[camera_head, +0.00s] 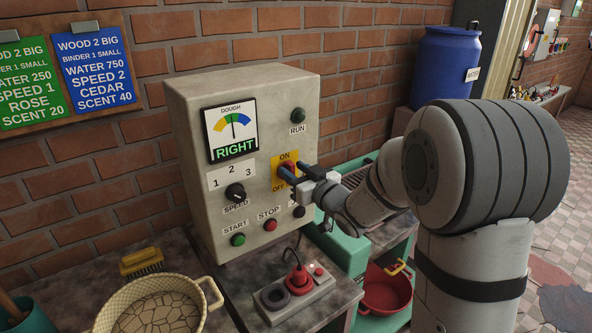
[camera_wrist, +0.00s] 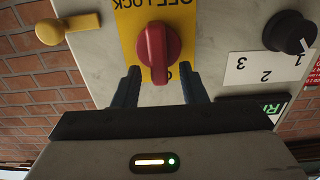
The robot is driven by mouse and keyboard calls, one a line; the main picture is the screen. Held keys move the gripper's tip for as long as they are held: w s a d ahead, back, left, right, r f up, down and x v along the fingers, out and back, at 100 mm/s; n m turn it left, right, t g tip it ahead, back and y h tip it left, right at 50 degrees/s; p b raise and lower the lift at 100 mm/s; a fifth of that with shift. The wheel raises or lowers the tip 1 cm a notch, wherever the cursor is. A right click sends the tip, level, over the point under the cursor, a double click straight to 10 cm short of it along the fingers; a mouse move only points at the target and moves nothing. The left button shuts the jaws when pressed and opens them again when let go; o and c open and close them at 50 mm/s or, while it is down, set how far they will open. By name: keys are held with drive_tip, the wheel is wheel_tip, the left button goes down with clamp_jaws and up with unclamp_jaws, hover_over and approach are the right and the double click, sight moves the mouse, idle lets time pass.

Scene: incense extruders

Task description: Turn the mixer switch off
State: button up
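The mixer control box (camera_head: 185,120) stands against the brick wall. Its switch is a red knob (camera_head: 287,166) on a yellow plate (camera_head: 278,185) marked ON above and OFF below. In the wrist view, which is upside down, the red knob (camera_wrist: 157,52) has its grip bar along the ON–OFF line; OFF LOCK shows at the top edge. My gripper (camera_head: 296,176) is open at the switch. In the wrist view its blue fingers (camera_wrist: 161,88) stand on either side of the knob's ON end, with gaps at both sides. Exact finger depth cannot be told.
A speed dial (camera_head: 235,193), a green start button (camera_head: 238,239) and a red stop button (camera_head: 270,225) share the panel. A small bench device (camera_head: 297,292), a cream pot (camera_head: 103,319) and a brush (camera_head: 141,262) lie below. A blue barrel (camera_head: 445,65) stands behind my arm.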

clamp_jaws()
idle(0.3)
drive_tip(key=shift+f+b, duration=0.1)
drive_tip(key=shift+b, duration=0.4)
drive_tip(key=n+b, duration=0.1)
drive_tip(key=b, duration=0.1)
drive_tip(key=n+b, duration=0.1)
drive_tip(key=b, duration=0.1)
drive_tip(key=shift+s+a+f+n+b, duration=0.15)
drive_tip(key=shift+f+n+b, duration=0.15)
drive_tip(key=shift+n, duration=0.1)
drive_tip(key=shift+s+a+f+n+b, duration=0.15)
drive_tip(key=shift+a+f+n+b, duration=0.05)
drive_tip(key=shift+n+b, duration=2.6)
drive_tip(key=shift+s+a+f+n+b, duration=0.1)
drive_tip(key=shift+a+f+n+b, duration=0.15)
drive_tip(key=shift+n+b, duration=2.55)
drive_tip(key=shift+s+a+f+n+b, duration=0.2)
drive_tip(key=shift+n+b, duration=1.8)
drive_tip(key=shift+b, duration=1.55)
